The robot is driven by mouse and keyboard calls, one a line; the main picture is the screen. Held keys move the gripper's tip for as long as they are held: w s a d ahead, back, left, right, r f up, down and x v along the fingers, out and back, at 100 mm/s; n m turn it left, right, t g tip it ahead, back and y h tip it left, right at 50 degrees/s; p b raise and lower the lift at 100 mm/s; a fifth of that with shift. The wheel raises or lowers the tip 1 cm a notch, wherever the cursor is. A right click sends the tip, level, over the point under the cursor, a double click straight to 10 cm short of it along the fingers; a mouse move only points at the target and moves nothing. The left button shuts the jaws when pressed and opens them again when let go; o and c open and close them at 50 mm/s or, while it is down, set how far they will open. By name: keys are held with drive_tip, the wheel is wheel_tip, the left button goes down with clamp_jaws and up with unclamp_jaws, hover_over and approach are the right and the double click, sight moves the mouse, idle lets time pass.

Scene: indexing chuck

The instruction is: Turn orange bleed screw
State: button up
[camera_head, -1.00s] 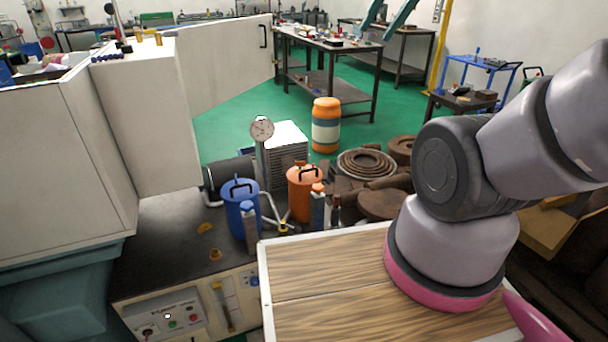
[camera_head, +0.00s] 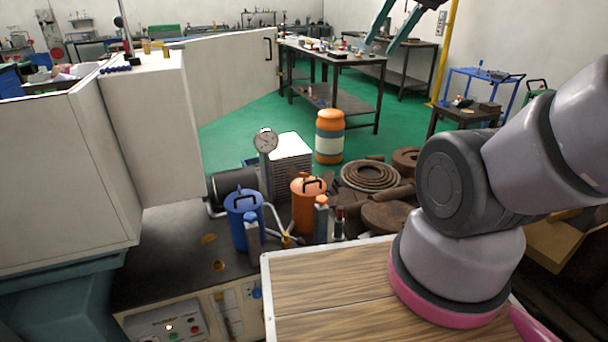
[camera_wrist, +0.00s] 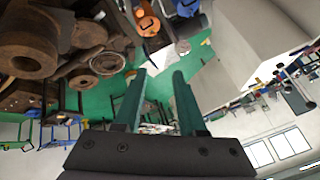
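Small orange-yellow parts lie on the dark bench top (camera_head: 170,250) at the left: a flat piece (camera_head: 208,238) and a round knob-like piece (camera_head: 219,265). I cannot tell which, if any, is the bleed screw. An orange canister (camera_head: 304,208) with a black handle stands behind the bench beside a blue one (camera_head: 241,215); the orange one also shows in the wrist view (camera_wrist: 147,22). My gripper (camera_wrist: 160,72) has two green fingers, parted with nothing between them. Its fingers also show at the top of the head view (camera_head: 380,42), high and far from the bench.
A dial gauge (camera_head: 265,141) stands by the canisters. Brown rings (camera_head: 369,174) and metal pieces lie to their right. A white cabinet (camera_head: 155,130) with an open door (camera_head: 230,82) blocks the left.

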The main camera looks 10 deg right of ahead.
drive_tip(key=w+n+g, duration=0.2)
drive_tip(key=w+n, duration=0.3)
drive_tip(key=w, duration=1)
drive_tip(key=n+g+h, duration=0.2)
drive_tip(key=n+g, duration=0.3)
drive_tip(key=n, duration=0.9)
hover_over(304, 177)
wheel_tip(304, 177, down, 42)
drive_tip(key=f, duration=1.1)
drive_tip(key=shift+w+d+f, duration=0.1)
drive_tip(key=shift+w+f, duration=0.05)
drive_tip(key=shift+w, duration=0.05)
drive_tip(key=shift+c, duration=0.3)
clamp_jaws()
